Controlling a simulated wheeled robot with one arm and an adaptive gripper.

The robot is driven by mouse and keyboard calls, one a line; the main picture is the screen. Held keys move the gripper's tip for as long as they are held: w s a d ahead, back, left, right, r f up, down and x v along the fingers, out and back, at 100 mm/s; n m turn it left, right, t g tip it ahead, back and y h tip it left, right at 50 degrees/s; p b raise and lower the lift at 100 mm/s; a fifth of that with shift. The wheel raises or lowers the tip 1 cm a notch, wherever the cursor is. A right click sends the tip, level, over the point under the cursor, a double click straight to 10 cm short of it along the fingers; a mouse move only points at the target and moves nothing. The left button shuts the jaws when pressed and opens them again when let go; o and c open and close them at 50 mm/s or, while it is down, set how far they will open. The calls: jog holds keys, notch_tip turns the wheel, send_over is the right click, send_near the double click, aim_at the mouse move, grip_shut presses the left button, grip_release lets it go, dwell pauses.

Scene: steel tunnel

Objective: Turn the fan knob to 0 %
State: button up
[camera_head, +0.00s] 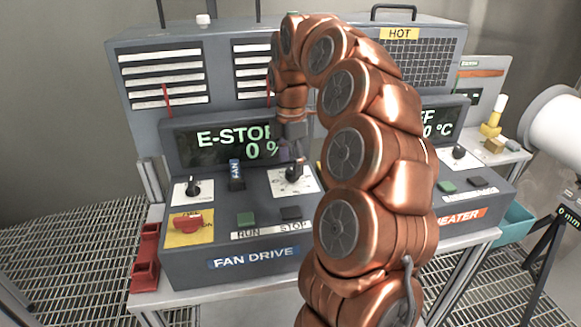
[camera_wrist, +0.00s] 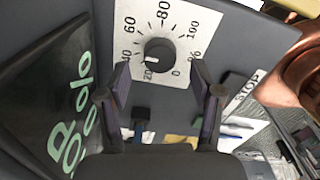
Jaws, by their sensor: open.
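The fan knob (camera_wrist: 160,53) is a round black knob on a white dial plate (camera_wrist: 192,15) marked 0 to 100 %. Its white mark points toward about 20. In the head view the knob (camera_head: 294,174) sits on the right of the fan drive panel. My gripper (camera_wrist: 162,76) is open, its two fingers apart on either side of the knob in the wrist view; contact is not visible. In the head view my gripper (camera_head: 291,152) is just above the knob, partly hidden by my arm. The display (camera_head: 235,143) reads E-STOP and 0 %.
The red emergency stop (camera_head: 188,222) on its yellow plate, a black left knob (camera_head: 193,188), the blue-labelled fan switch (camera_head: 236,174), the green RUN button (camera_head: 246,219) and dark STOP button (camera_head: 291,213) are close by. The heater panel (camera_head: 462,218) lies right of my arm.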

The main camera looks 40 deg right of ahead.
aim_at(290, 171)
notch_tip(290, 171, up, 10)
dwell(0.6)
jog(key=shift+f, duration=0.15)
dwell(0.4)
